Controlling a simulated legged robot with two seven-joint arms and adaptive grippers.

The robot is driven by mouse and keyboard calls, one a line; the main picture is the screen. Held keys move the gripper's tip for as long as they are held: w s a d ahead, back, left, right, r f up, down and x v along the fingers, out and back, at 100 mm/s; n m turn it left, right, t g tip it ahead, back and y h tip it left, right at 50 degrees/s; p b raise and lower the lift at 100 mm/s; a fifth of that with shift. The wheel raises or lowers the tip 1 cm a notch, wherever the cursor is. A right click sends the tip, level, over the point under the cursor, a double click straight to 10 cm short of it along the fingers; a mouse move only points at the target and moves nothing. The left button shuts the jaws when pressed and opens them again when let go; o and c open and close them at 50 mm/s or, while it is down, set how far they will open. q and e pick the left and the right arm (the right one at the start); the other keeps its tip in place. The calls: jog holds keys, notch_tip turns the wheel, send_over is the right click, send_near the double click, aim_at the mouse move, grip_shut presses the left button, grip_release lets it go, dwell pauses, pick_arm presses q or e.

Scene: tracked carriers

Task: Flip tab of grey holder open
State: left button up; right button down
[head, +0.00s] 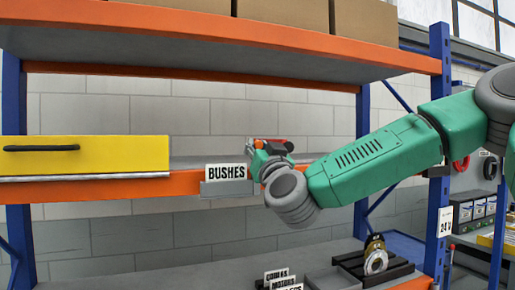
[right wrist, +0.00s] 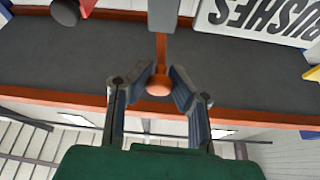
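A grey holder (head: 227,188) hangs on the orange shelf edge, with a white BUSHES sign (head: 226,172) above it. The sign also shows upside down at the upper right of the right wrist view (right wrist: 268,20). There, a grey piece (right wrist: 162,16) carries a thin orange stem with a round orange end (right wrist: 158,86). I cannot tell whether this is the holder's tab. My right gripper (right wrist: 161,75) has its fingers apart, with the round end between them in the picture; contact is unclear. In the head view, my right gripper (head: 257,148) is just right of the sign. My left gripper is out of view.
A yellow drawer front (head: 85,157) with a black handle is at the left on the same shelf. Cardboard boxes (head: 285,14) stand on the upper shelf. A blue upright (head: 437,160) rises at the right. Small signs and a dark fixture (head: 372,268) are on the lower shelf.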

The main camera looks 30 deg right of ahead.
jog(key=shift+d+f+m+g+h+b, duration=0.15)
jog(key=shift+m+h+b, duration=0.35)
jog(key=shift+m, duration=0.2)
jog(key=shift+d+f+m+g+h+b, duration=0.15)
jog(key=shift+m+h+b, duration=0.25)
jog(key=shift+m+b, duration=0.25)
jog(key=m, duration=0.1)
jog(key=m+g+h, duration=0.1)
jog(key=shift+d+r+m+b, duration=0.15)
jog(key=shift+m+b, duration=0.2)
jog(key=shift+b, duration=0.05)
jog(key=c, duration=1.4)
grip_release()
jog(key=shift+s, duration=0.1)
jog(key=shift+o, duration=0.2)
jog(key=shift+d+r, duration=0.1)
jog(key=shift+s, duration=0.1)
jog(key=v, duration=1.2)
